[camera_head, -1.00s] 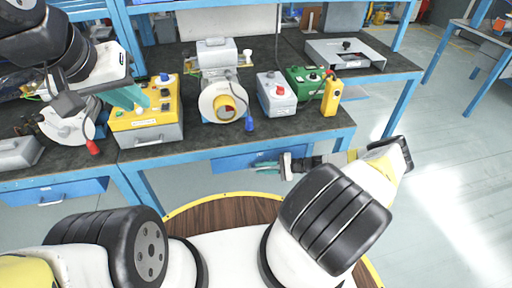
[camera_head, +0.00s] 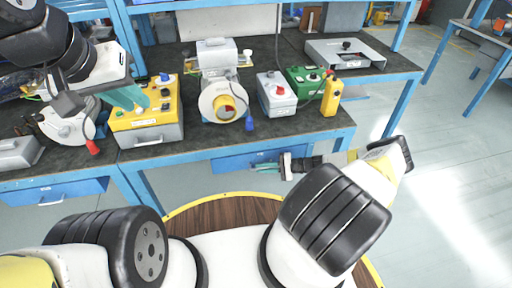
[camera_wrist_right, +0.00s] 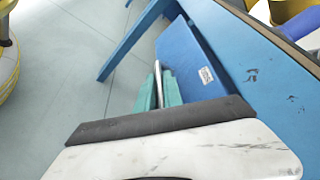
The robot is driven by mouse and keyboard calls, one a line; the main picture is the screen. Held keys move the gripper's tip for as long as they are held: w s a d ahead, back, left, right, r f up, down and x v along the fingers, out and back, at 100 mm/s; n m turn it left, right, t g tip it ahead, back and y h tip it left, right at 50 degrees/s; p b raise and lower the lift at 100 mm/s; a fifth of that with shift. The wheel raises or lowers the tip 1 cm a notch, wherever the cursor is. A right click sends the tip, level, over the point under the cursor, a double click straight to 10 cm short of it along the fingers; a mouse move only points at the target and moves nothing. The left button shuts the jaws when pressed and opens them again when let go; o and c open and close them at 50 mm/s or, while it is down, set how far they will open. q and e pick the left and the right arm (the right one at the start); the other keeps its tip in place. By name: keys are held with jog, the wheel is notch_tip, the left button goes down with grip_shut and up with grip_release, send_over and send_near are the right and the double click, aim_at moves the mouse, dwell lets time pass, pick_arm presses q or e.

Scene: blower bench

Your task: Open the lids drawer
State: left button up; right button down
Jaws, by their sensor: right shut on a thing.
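A blue drawer (camera_head: 232,163) with a blue front hangs under the bench, right of the bench leg. It also shows in the wrist view (camera_wrist_right: 195,62), with a small white label too small to read. My right gripper (camera_head: 266,167) is at this drawer front. In the wrist view its green fingers (camera_wrist_right: 158,92) are shut on the drawer's metal bar handle (camera_wrist_right: 158,76). I cannot tell whether the drawer stands slightly out. My left gripper (camera_head: 128,97) is over the yellow control box on the bench; its finger gap is unclear.
On the bench stand a yellow control box (camera_head: 147,137), a blower (camera_head: 218,100), a grey box with a red button (camera_head: 277,97) and a green box (camera_head: 305,85). Another blue drawer (camera_head: 75,190) is at the left.

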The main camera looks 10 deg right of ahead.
dwell(0.8)
jog(key=s, duration=2.2)
jog(key=shift+d, duration=0.4)
jog(key=c, duration=1.8)
grip_release()
jog(key=shift+o, duration=0.2)
jog(key=v, duration=0.7)
jog(key=shift+d, duration=0.35)
jog(key=shift+s+r, duration=0.15)
